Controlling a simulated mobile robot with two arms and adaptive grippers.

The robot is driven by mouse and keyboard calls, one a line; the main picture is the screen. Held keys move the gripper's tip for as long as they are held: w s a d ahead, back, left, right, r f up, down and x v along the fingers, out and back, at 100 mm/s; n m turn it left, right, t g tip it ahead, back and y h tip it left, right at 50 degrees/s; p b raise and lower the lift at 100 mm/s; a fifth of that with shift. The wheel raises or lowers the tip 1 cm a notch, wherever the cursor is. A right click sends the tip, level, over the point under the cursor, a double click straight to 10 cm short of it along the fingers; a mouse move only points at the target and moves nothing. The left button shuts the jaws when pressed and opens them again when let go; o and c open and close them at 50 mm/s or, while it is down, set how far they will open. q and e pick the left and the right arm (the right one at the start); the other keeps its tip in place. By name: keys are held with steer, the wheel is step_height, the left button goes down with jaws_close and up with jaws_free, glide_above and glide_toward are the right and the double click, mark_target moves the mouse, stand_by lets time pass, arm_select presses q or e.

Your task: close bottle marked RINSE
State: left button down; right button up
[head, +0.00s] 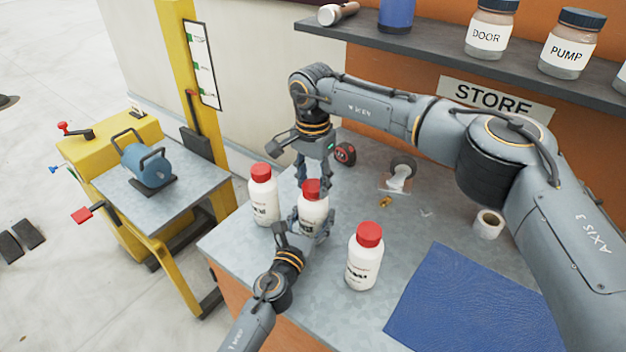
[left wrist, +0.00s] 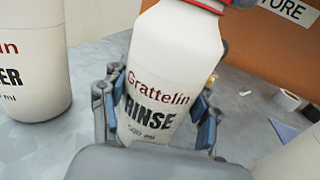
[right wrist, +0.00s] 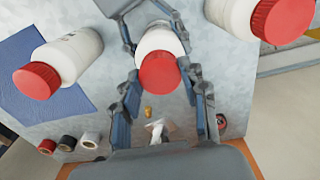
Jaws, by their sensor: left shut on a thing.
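The bottle marked RINSE (left wrist: 155,95) is white with dark and red lettering. In the head view the bottle (head: 313,217) stands between two similar bottles, with a red cap (head: 312,188) on its top. My left gripper (head: 310,228) is shut around the bottle's body; its fingers show on both sides in the left wrist view (left wrist: 160,110). My right gripper (head: 315,178) points down just above and behind the cap. In the right wrist view its fingers (right wrist: 162,85) are spread on either side of the red cap (right wrist: 158,72), with gaps showing. How tightly the cap sits is not visible.
One white red-capped bottle (head: 263,198) stands close on the left, another (head: 364,262) on the right. A blue mat (head: 460,305), a tape roll (head: 488,224) and small items lie on the grey bench (head: 240,245). A shelf with jars (head: 490,30) runs along the back.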

steer(key=c, duration=0.3)
steer(key=m, duration=0.6)
steer(key=shift+m, duration=0.4)
steer(key=m, duration=0.3)
steer(key=shift+m, duration=0.4)
steer(key=m, duration=0.3)
steer(key=shift+m, duration=0.3)
steer(key=m, duration=0.5)
steer(key=shift+f+m, duration=0.1)
steer(key=shift+m, duration=0.3)
steer(key=m, duration=0.3)
steer(key=shift+m, duration=0.4)
steer(key=m, duration=0.3)
steer(key=shift+m, duration=0.4)
steer(key=o, duration=1.4)
steer(key=shift+c, duration=0.2)
